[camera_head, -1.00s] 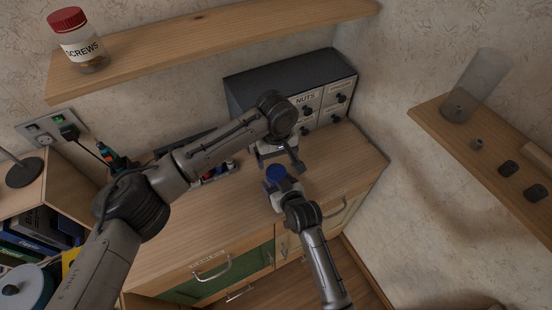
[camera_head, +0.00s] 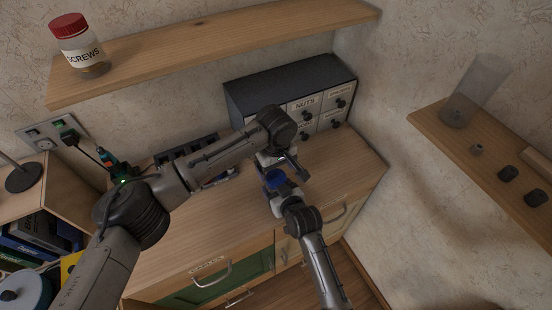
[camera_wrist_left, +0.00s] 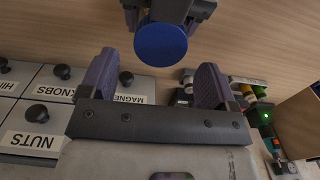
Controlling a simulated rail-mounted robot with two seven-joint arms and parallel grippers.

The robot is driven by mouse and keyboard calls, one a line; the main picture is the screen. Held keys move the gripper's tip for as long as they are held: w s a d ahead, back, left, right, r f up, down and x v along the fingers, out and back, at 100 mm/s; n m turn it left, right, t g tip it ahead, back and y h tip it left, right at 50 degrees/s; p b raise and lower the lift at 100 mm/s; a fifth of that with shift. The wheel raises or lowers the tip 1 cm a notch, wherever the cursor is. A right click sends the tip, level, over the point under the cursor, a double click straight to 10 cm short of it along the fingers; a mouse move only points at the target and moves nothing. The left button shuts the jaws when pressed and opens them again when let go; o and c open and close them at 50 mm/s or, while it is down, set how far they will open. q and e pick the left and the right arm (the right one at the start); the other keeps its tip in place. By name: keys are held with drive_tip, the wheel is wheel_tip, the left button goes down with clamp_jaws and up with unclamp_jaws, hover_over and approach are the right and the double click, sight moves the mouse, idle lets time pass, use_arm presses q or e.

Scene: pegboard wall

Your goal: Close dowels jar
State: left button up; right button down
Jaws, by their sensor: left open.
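A round blue lid-like piece (camera_head: 274,179) is above the worktop in the head view. In the left wrist view its flat blue face (camera_wrist_left: 161,46) points at the camera. My right gripper (camera_head: 281,192) reaches up from below, with its fingers on either side of the blue piece. Whether a jar body is beneath the blue piece is hidden. My left gripper (camera_head: 282,168) is open and empty, just above and beside the blue piece. In the left wrist view, the blue piece lies beyond and between the left gripper's spread fingers (camera_wrist_left: 155,82).
A dark drawer cabinet (camera_head: 290,88) with labelled drawers stands behind the grippers. A red-lidded screws jar (camera_head: 80,48) is on the upper shelf (camera_head: 215,40). The right shelf (camera_head: 480,150) holds a clear container (camera_head: 473,95) and small parts. The worktop (camera_head: 345,165) is clear at right.

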sight(276, 176)
use_arm(q)
drive_tip(key=shift+f, duration=1.95)
drive_tip(key=c, duration=0.9)
drive_tip(key=m, duration=0.3)
drive_tip(key=shift+c, duration=0.2)
drive_tip(key=o, duration=1)
drive_tip(key=shift+r, duration=2.3)
